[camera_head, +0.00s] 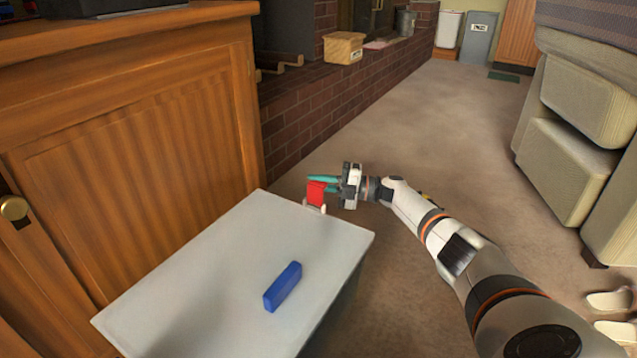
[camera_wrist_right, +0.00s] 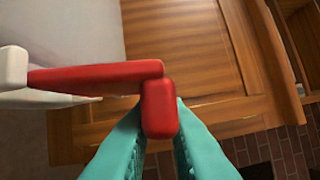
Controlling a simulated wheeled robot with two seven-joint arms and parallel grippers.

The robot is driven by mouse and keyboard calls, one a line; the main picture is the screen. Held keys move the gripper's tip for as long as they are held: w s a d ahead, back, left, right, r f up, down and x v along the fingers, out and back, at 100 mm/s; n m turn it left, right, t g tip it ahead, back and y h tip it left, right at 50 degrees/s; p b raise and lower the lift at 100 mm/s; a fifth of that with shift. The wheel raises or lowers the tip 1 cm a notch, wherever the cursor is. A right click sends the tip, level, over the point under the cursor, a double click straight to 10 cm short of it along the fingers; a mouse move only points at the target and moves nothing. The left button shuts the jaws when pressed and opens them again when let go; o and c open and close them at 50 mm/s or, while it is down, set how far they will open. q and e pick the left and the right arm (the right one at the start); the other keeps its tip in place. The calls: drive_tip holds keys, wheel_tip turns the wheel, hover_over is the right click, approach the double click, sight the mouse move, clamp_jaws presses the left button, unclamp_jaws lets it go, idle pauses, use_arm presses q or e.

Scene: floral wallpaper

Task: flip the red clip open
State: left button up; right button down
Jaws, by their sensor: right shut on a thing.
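The red clip (camera_head: 316,193) is at the far right edge of the pale table, on a small white holder (camera_head: 315,209). In the right wrist view the clip (camera_wrist_right: 95,75) is a red bar with a thick red end block, and its other end meets the white holder (camera_wrist_right: 12,68). My right gripper (camera_head: 322,184) reaches it from the right. Its teal fingers (camera_wrist_right: 160,135) stand on both sides of the red end block and are shut on it. My left gripper is not in view.
The pale table (camera_head: 200,280) holds a blue block (camera_head: 283,287) near its front right; the rest of its top is clear. A wooden cabinet (camera_head: 140,160) stands at left. A brick ledge (camera_head: 330,100) and grey-green sofa (camera_head: 570,165) flank open carpet.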

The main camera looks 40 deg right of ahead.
drive_tip(key=shift+d, duration=0.2)
drive_tip(key=c, duration=1.4)
unclamp_jaws()
drive_tip(key=shift+f, duration=0.15)
drive_tip(key=shift+c, duration=0.2)
drive_tip(key=p+v, duration=0.2)
drive_tip(key=v, duration=1)
drive_tip(key=shift+p, duration=0.4)
drive_tip(key=shift+s, duration=0.1)
